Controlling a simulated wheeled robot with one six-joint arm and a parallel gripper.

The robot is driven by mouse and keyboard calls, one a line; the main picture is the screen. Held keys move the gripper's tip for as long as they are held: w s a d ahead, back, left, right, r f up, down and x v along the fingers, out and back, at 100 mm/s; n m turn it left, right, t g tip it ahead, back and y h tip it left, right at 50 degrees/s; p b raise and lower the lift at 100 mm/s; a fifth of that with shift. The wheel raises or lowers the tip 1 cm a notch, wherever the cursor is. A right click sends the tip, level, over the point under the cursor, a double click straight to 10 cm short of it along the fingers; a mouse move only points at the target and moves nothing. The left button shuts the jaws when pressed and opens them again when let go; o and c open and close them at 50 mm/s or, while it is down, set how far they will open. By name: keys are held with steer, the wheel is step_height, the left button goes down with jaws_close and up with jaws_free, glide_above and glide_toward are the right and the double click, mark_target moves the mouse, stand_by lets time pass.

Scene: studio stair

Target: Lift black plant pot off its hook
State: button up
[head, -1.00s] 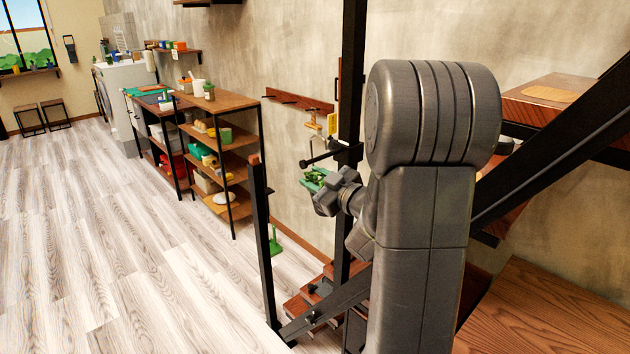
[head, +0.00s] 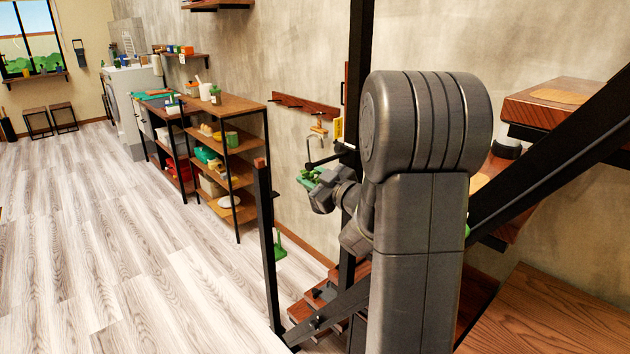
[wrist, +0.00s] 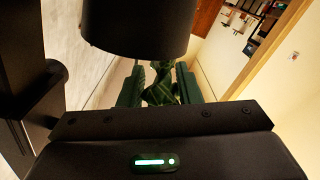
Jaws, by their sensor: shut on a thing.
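My gripper (wrist: 158,88) has two dark green fingers, with green leaves (wrist: 160,90) between them in the wrist view. The black plant pot (wrist: 140,25) fills the top middle of that view, right at the fingers and leaves. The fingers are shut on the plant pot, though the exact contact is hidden. In the head view my gripper (head: 311,178) is left of the black post, with green showing at its tip; the pot cannot be told apart there. A pale curved hook (head: 313,141) shows just above it, below the wooden wall rail (head: 305,106).
A black stair post (head: 357,70) stands close beside my arm, and a sloping black beam (head: 560,150) lies to the right. A shorter black post (head: 265,250) stands left of my gripper. A filled wooden shelf (head: 228,135) stands along the wall. The floor (head: 130,250) at left is clear.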

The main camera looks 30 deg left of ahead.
steer(key=shift+a, duration=0.1)
stand_by(0.3)
step_height(320, 180, down, 11)
steer(key=b, duration=1)
stand_by(0.9)
stand_by(0.4)
steer(key=v, duration=2)
stand_by(2.2)
steer(key=shift+w, duration=0.1)
stand_by(0.4)
